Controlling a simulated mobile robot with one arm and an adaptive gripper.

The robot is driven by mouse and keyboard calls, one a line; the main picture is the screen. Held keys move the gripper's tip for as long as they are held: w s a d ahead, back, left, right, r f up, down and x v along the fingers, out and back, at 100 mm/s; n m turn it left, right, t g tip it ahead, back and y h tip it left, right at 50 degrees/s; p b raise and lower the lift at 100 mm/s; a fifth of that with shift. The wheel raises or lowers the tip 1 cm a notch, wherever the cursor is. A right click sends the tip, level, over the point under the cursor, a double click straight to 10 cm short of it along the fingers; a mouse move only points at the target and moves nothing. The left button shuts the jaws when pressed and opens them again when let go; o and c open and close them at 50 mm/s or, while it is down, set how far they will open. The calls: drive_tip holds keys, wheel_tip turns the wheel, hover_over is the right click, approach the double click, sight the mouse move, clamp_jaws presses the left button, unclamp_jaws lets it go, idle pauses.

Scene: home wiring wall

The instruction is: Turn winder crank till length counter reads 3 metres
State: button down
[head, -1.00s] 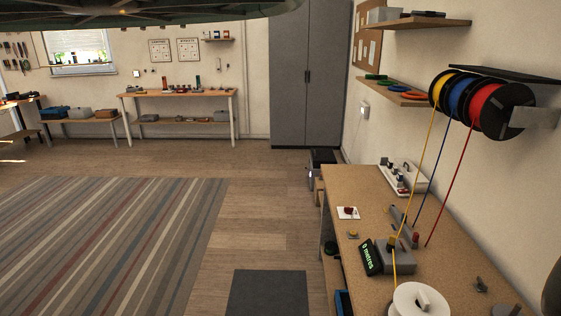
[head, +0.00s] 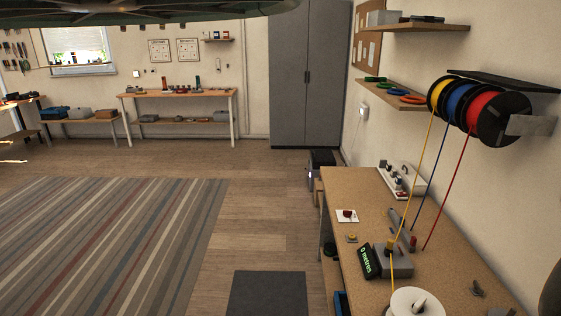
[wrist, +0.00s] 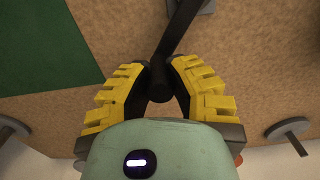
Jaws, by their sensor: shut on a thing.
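The length counter (head: 366,262) is a dark display with green text on the bench in the head view; it reads 0 metres. The yellow cable (head: 411,190) runs from the yellow spool down past the grey counter block (head: 394,265) to the white winder drum (head: 408,302), which is cut off by the bottom edge. In the wrist view, my gripper (wrist: 161,68) has its yellow ridged fingers shut on the black knob of the winder crank (wrist: 160,88). The dark crank arm (wrist: 182,32) extends up from it. My gripper is not visible in the head view.
Yellow, blue and red spools (head: 498,115) hang on the wall, with blue and red cables slanting to the bench (head: 440,286). A white strip of fittings (head: 401,181) stands at the back. Grey metal parts lie beside the gripper (wrist: 288,128). A green patch (wrist: 40,55) is at upper left.

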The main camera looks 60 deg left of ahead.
drive_tip(key=shift+s, duration=0.1)
drive_tip(key=shift+s+r+p, duration=0.2)
drive_tip(key=shift+s+p, duration=0.55)
drive_tip(key=shift+p, duration=0.15)
drive_tip(key=shift+s+d+f, duration=0.15)
drive_tip(key=shift+s+f, duration=0.05)
drive_tip(key=shift+s, duration=0.1)
drive_tip(key=shift+s+p, duration=0.1)
drive_tip(key=shift+p, duration=0.25)
